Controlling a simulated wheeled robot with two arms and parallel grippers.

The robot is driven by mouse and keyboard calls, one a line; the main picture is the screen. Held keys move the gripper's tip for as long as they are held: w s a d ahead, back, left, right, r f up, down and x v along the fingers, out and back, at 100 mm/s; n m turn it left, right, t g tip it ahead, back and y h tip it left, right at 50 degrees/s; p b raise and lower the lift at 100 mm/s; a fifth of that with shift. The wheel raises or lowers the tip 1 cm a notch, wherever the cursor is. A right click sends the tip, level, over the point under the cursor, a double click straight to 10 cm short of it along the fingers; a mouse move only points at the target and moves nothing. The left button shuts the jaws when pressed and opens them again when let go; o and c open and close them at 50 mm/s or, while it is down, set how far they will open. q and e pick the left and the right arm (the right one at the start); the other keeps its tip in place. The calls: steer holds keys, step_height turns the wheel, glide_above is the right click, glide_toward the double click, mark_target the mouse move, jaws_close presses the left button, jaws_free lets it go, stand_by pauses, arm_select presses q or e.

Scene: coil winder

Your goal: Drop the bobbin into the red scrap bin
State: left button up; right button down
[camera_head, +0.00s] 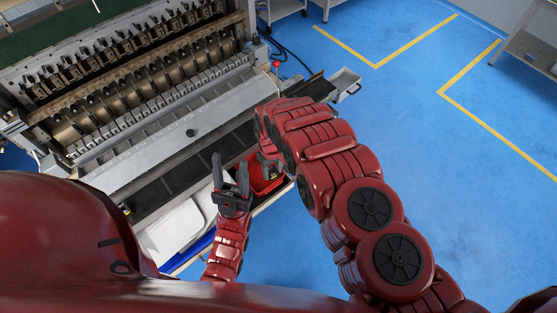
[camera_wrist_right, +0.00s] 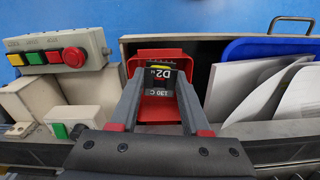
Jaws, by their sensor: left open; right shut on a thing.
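The bobbin (camera_wrist_right: 160,78) is dark with a yellow and red label reading D2 and 130 C. It sits between the fingers of my right gripper (camera_wrist_right: 160,88), which is shut on it. The red scrap bin (camera_wrist_right: 140,110) shows behind and around the bobbin in the right wrist view; I cannot tell how far the bobbin is above or inside it. In the head view the bin (camera_head: 268,182) is partly covered by my right arm, and the bobbin is hidden. My left gripper (camera_head: 230,178) is open and empty, to the left of the bin.
The coil winder (camera_head: 130,100) stands at the upper left. White sheets (camera_wrist_right: 285,90) and a blue tray (camera_wrist_right: 262,48) lie right of the bin in the wrist view. A control box with coloured buttons (camera_wrist_right: 62,55) is on the left.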

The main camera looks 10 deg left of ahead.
steer(key=shift+w+a+f, duration=0.2)
steer(key=shift+a+f, duration=0.05)
steer(key=shift+f, duration=0.2)
steer(key=w+a+f+b, duration=0.2)
steer(key=f+b, duration=0.3)
steer(key=b, duration=0.5)
steer(key=shift+w+a, duration=0.4)
steer(key=shift+a, duration=0.4)
steer(key=shift+c, duration=1.4)
jaws_free()
steer(key=shift+r+b, duration=0.1)
steer(key=shift+b, duration=0.2)
